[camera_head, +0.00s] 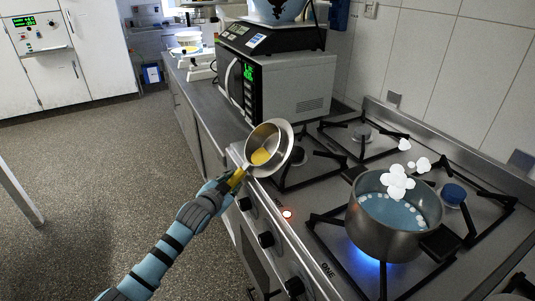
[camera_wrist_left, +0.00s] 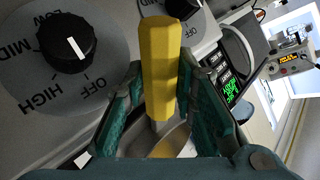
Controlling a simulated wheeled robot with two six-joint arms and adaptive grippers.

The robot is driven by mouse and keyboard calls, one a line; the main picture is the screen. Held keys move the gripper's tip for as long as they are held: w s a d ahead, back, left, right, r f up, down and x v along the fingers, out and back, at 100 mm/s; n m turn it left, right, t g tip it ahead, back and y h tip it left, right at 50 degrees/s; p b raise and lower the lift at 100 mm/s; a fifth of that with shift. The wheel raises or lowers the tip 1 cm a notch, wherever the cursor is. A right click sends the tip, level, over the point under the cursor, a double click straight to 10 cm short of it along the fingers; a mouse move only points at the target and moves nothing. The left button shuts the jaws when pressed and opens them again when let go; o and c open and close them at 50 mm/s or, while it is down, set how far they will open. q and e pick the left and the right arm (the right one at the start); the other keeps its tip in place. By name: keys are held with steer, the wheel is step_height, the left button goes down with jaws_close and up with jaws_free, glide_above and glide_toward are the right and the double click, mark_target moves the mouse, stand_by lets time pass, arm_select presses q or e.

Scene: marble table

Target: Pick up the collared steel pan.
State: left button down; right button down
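The collared steel pan (camera_head: 283,151), a small round pan with a wide shiny rim and a yellow handle, shows at the middle of the head view. It is tilted, with its inside facing me and a yellow patch in it. My left gripper (camera_head: 231,182) is shut on its yellow handle. In the left wrist view the handle (camera_wrist_left: 159,75) stands between both fingers, and only part of the pan's bowl (camera_wrist_left: 172,139) shows below it. The pan appears above the stove's front left edge; whether it touches the stove is unclear. My right gripper is not in view.
A steel pot (camera_head: 382,235) of bubbling blue water stands over a blue flame on the front burner, with white puffs above it. The stove (camera_head: 318,230) has black grates and front knobs. A microwave (camera_head: 290,85) with a scale (camera_head: 262,39) on top stands behind.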

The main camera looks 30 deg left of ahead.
arm_select(q)
steer(key=shift+r, duration=0.1)
steer(key=shift+w+r, duration=0.1)
steer(key=shift+r, duration=0.4)
step_height(320, 180, up, 19)
steer(key=p, duration=0.5)
